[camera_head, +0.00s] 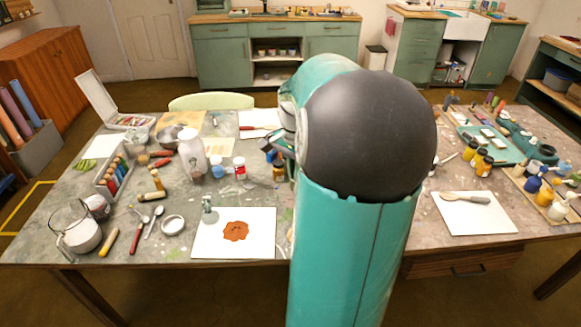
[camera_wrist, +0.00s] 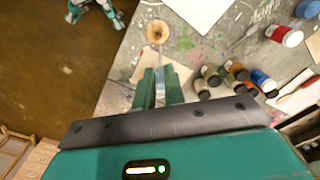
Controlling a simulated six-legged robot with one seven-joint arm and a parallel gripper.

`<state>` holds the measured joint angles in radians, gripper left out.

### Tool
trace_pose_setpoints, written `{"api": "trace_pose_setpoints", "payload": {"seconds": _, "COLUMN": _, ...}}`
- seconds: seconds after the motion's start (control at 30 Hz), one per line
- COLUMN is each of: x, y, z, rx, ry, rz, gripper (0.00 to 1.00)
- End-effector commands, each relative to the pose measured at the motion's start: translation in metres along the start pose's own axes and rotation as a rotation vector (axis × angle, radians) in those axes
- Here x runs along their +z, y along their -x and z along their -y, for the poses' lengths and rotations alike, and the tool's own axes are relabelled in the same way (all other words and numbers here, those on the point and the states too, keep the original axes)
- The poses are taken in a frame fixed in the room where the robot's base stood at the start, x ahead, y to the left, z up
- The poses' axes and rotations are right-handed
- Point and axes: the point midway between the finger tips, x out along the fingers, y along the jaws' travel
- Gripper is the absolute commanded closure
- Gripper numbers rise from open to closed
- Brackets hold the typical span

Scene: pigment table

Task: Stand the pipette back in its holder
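In the wrist view, my gripper (camera_wrist: 160,72) points down over the table, its two green fingers a small gap apart. In the head view, my arm's dark joint and teal link hide the gripper and part of the table.
In the wrist view, several small jars (camera_wrist: 232,75) lie close to the right of the fingers, with a red jar (camera_wrist: 284,36) farther right.

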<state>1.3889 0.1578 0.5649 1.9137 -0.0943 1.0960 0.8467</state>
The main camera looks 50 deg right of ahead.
Motion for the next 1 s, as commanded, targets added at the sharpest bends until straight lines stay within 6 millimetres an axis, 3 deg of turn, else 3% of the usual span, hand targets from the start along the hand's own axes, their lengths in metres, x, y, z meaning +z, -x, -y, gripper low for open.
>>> {"api": "trace_pose_setpoints", "payload": {"seconds": 0.33, "x": -0.001, "y": -0.019, "z": -0.007, "rx": 0.001, "ry": -0.004, "rz": 0.001, "gripper": 0.91}}
{"api": "trace_pose_setpoints", "payload": {"seconds": 1.0, "x": 0.0, "y": -0.068, "z": -0.001, "rx": 0.0, "ry": -0.001, "rz": 0.001, "gripper": 0.91}}
